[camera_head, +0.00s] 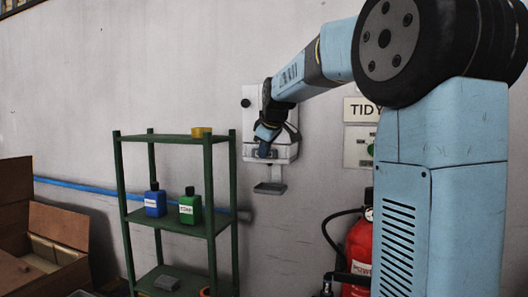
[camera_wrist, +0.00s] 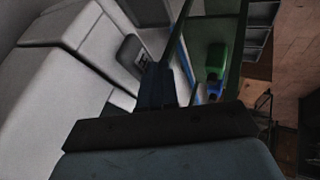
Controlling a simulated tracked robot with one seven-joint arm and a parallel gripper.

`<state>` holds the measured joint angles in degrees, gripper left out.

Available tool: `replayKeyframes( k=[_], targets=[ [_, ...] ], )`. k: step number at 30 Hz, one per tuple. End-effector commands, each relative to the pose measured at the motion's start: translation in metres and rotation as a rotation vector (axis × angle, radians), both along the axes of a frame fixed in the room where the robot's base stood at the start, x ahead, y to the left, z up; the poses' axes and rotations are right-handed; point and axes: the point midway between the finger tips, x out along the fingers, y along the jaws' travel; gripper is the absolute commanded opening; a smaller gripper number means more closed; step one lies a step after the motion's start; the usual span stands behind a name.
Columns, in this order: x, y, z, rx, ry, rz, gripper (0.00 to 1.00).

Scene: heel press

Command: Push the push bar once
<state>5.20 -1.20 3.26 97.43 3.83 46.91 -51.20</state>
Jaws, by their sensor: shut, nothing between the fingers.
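A white dispenser (camera_head: 252,112) is fixed to the wall behind my gripper, and its pale casing fills the left of the wrist view (camera_wrist: 60,75). A grey part with a small label, apparently the push bar (camera_wrist: 130,47), juts from the casing beside my fingers in the wrist view. In the head view the bar is largely hidden by my gripper (camera_head: 263,149). My gripper points down in front of the dispenser, shut and empty; it also shows in the wrist view (camera_wrist: 157,85). I cannot tell whether the fingers touch the bar.
A small drip tray (camera_head: 270,188) sits below the dispenser. A green shelf (camera_head: 208,185) with a blue bottle (camera_head: 155,201), a green bottle (camera_head: 190,207) and yellow tape (camera_head: 201,131) stands to the left. A red extinguisher (camera_head: 359,245) is at lower right. Brown boxes (camera_head: 60,225) are far left.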

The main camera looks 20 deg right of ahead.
Motion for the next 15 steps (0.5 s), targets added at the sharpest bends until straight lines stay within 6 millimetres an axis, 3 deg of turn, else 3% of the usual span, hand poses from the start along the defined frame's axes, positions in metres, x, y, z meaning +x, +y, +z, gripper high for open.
replayKeyframes(
  k=[15],
  targets=[
    [0.019,-0.015,0.001,-0.002,-0.005,-0.003,0.00]
  ],
)
